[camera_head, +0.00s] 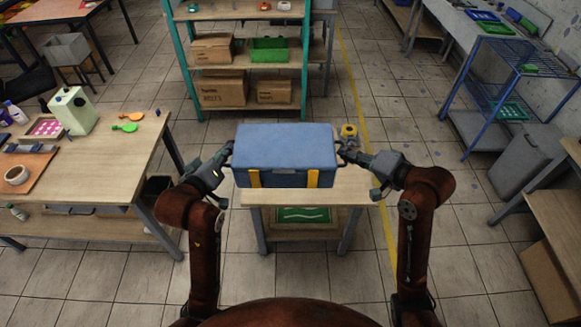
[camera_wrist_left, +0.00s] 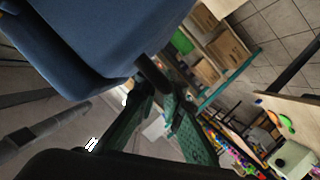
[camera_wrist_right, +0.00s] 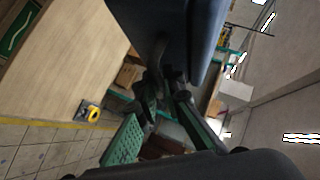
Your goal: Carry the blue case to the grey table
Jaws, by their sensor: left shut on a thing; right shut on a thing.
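The blue case (camera_head: 286,146), with two yellow latches on its front, is level in the middle of the head view. My left gripper (camera_head: 228,152) is shut on its left side handle. My right gripper (camera_head: 344,153) is shut on its right side handle. The case also fills the upper part of the left wrist view (camera_wrist_left: 95,35) and the top of the right wrist view (camera_wrist_right: 190,25). A small table (camera_head: 350,187) with grey legs and a wooden top is below the case. I cannot tell whether the case touches it.
A wooden workbench (camera_head: 105,165) with a pale green canister (camera_head: 73,110) stands left. A green shelf (camera_head: 190,75) with cartons stands behind. A yellow object (camera_head: 349,132) is just right of the case. A blue wire rack (camera_head: 480,95) stands right. Tiled floor between is open.

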